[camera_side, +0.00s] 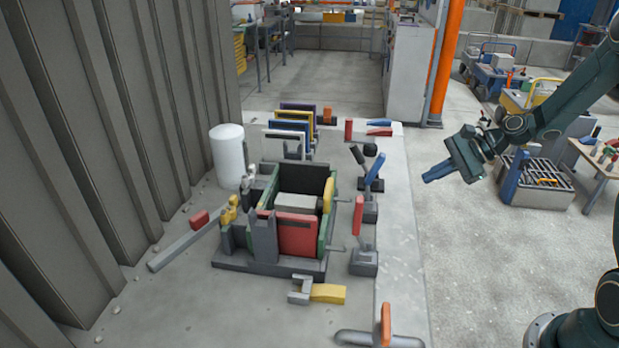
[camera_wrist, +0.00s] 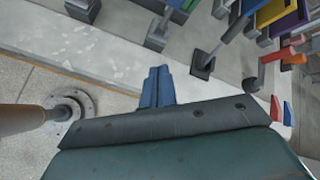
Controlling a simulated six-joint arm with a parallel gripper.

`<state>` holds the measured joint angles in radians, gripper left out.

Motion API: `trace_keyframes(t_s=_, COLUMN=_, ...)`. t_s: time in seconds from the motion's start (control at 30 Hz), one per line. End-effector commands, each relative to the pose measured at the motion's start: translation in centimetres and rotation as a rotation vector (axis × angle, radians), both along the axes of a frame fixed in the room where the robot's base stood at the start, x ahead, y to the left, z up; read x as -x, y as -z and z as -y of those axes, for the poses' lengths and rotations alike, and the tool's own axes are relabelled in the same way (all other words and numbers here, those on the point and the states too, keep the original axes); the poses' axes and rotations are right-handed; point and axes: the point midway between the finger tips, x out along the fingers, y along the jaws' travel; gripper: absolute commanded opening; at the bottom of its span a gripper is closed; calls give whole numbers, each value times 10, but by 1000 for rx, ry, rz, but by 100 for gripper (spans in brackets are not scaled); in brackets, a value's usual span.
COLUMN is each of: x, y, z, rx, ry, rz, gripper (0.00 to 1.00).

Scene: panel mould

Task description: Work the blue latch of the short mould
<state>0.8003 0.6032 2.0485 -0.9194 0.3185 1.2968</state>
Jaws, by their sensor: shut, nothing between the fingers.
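The mould (camera_side: 292,232) stands in the middle of the slab, with a red front panel, green sides and a dark back panel. A blue-handled lever (camera_side: 375,168) stands tilted on a dark base at the mould's right; it looks like the blue latch. My gripper (camera_side: 427,178) is in the air to the right of that lever, clear of it, with its blue fingers together and empty. The fingers also show shut in the wrist view (camera_wrist: 158,86). I cannot tell for sure which lever in the wrist view is the blue one.
A red-handled lever (camera_side: 358,216) stands in front of the blue one. Coloured panels (camera_side: 297,125) stand in a row behind the mould. A white cylinder (camera_side: 228,155) is at the left. An orange-handled tool (camera_side: 385,325) lies at the front. The slab's right strip is mostly clear.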

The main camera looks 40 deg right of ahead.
Motion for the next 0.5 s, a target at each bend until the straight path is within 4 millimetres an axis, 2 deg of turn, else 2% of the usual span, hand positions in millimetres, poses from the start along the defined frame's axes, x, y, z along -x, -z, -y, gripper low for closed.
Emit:
trace_keyframes(t_s=0.3, x=19, y=-29, z=14, rx=-405, ry=264, rz=-136, gripper=0)
trace_keyframes(t_s=0.5, x=26, y=-41, z=18, rx=-546, ry=338, rz=-189, gripper=0)
